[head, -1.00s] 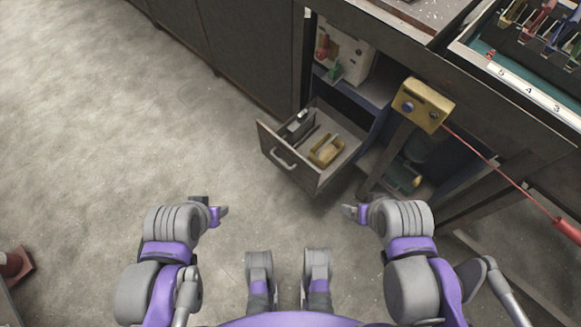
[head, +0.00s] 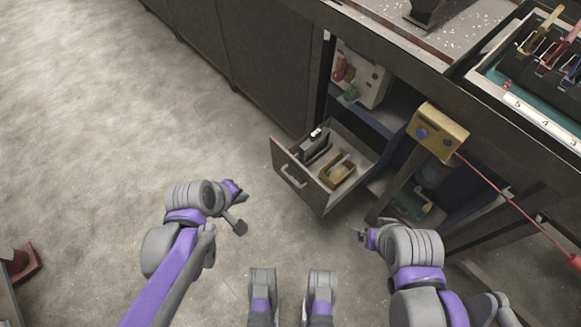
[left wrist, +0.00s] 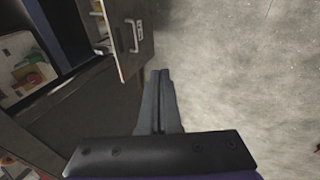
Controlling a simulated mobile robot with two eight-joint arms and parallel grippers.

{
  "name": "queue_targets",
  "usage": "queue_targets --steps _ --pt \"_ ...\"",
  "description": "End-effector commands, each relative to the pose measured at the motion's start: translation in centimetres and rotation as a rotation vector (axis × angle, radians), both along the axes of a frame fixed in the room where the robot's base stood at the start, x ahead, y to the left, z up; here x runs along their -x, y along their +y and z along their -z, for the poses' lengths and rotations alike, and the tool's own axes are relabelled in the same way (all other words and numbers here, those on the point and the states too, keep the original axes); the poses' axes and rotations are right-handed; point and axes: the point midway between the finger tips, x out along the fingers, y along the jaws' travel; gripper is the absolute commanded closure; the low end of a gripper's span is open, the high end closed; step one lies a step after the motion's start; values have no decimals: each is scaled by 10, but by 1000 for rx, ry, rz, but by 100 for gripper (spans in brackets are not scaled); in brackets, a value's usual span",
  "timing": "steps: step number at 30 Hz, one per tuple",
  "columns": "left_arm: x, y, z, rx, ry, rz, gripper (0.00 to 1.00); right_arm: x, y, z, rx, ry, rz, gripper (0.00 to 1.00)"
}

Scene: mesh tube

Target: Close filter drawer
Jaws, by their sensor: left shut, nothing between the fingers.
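The filter drawer (head: 312,192) stands pulled out of the dark cabinet in the head view. Its front carries a metal handle (head: 293,177), and inside lie a tan object and a dark grey one. In the left wrist view the drawer front (left wrist: 128,38) and its handle (left wrist: 134,36) show at the top. My left gripper (head: 240,207) is left of the drawer, apart from it; in the left wrist view its fingers (left wrist: 160,88) are together and empty. My right gripper (head: 358,235) is below the drawer, apart from it; its finger gap is too small to tell.
A yellow box with a button (head: 438,130) sits on the cabinet frame, with a red cable leading off right. A white box (head: 361,77) stands in the open bay. A tray of coloured clips (head: 545,70) is on the worktop.

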Motion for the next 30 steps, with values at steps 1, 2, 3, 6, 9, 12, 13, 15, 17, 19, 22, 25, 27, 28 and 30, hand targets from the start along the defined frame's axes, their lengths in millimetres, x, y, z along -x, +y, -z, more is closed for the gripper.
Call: queue_targets --steps 1,2,3,6,9,12,13,15,17,19,22,25,27,28,30 --pt "-16 -4 8 91 23 -118 100 0 0 0 0 0 0 6" --pt "-24 -7 12 149 40 -192 100 0 0 0 0 0 0 6" --pt "-34 -10 18 227 64 -290 100 0 0 -1 0 0 0 6" --pt "-58 -18 36 421 137 -533 100 0 0 -1 0 0 0 6" --pt "-78 -24 54 604 220 -755 100 0 0 -1 0 0 0 6" --pt "-92 -28 70 756 302 -937 100 0 0 -2 0 -1 0 6" --pt "-96 -28 74 794 324 -982 100 0 0 -2 0 -1 0 6" --pt "-102 -30 82 865 368 -1066 100 0 0 -2 0 -1 0 6" --pt "-105 -31 86 909 397 -1116 100 0 0 -2 0 -1 0 6" --pt "-107 -32 90 939 419 -1153 100 0 0 -2 0 -1 0 6" --pt "-110 -35 95 955 430 -1172 100 0 0 0 0 0 0 6" --pt "-116 -41 103 954 431 -1171 100 0 0 3 0 1 0 6" --pt "-122 -47 113 952 432 -1169 100 0 0 7 0 2 0 6" --pt "-125 -50 117 952 432 -1170 100 -1 0 8 0 3 0 6" --pt "-132 -58 128 953 431 -1167 100 -1 0 12 0 4 0 6"
